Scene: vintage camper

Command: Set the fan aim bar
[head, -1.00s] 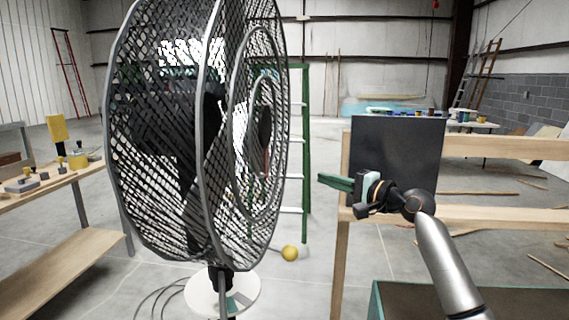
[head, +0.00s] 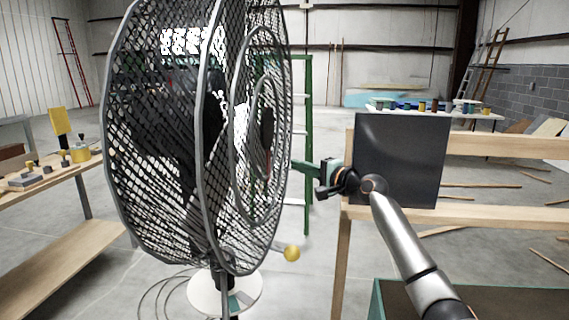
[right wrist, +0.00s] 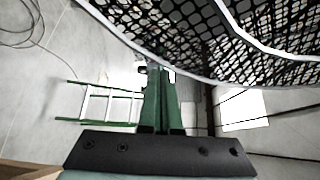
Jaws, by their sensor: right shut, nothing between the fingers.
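The large pedestal fan (head: 160,130) fills the left-middle of the head view, its wire cage turned partly to the right. A short bar with a yellow ball end (head: 291,253) sticks out to the right below the cage. My right gripper (head: 298,164) is shut and empty, its green fingers pointing left at the cage's right edge, above the yellow ball. In the right wrist view the shut fingers (right wrist: 158,68) reach up to the cage rim (right wrist: 190,72); I cannot tell whether they touch it. The ball is not visible there. My left gripper is not in view.
A dark square panel (head: 402,160) stands behind my right arm by a wooden frame (head: 500,216). A workbench (head: 50,190) with small parts is at the left. A green ladder (head: 308,140) stands behind the fan. Open floor lies between the fan and the frame.

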